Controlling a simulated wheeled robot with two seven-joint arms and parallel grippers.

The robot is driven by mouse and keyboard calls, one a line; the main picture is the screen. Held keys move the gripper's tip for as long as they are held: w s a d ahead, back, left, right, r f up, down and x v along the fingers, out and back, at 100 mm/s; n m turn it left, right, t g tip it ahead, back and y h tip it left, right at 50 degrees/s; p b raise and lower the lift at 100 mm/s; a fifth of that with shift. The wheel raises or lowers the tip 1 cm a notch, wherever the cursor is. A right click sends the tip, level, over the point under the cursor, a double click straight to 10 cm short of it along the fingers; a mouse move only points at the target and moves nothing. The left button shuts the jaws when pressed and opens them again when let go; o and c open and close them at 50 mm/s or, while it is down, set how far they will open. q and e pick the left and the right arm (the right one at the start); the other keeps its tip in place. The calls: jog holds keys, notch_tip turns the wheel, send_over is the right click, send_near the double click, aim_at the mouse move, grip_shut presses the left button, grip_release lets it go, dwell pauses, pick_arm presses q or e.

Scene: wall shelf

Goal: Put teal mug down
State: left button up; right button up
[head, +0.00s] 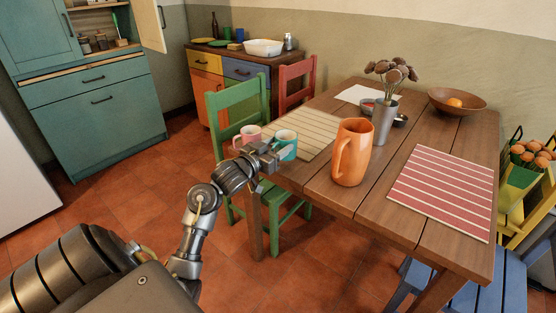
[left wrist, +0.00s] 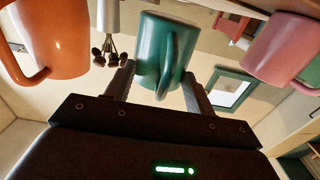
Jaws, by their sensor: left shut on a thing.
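The teal mug (head: 287,141) is at the left edge of the table, by the near left corner of the striped beige placemat (head: 308,134). My left gripper (head: 273,155) is shut on it. In the left wrist view the teal mug (left wrist: 160,50) sits between the two fingers, with its handle toward the gripper's palm. That view looks upside down. I cannot tell whether the mug's base touches the table. My right gripper is not in view.
A pink mug (head: 247,136) stands just left of the teal one. An orange pitcher (head: 352,153) stands to the right, before a grey vase (head: 384,122). A red striped placemat (head: 442,190) lies at the right. A green chair (head: 238,105) is beside the table. Bare wood shows between the placemats.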

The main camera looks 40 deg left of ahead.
pick_arm(q)
jog(key=shift+w+f, duration=0.1)
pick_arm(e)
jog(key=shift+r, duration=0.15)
pick_arm(q)
jog(key=f, duration=0.2)
jog(key=f+b, duration=0.1)
jog(key=shift+w+d+f, duration=0.1)
jog(key=shift+w, duration=0.15)
jog(key=shift+f, duration=0.2)
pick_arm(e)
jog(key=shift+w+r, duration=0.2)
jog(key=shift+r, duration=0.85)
pick_arm(q)
jog(key=shift+f, duration=0.1)
jog(key=o, duration=1.1)
jog(key=shift+o, duration=0.2)
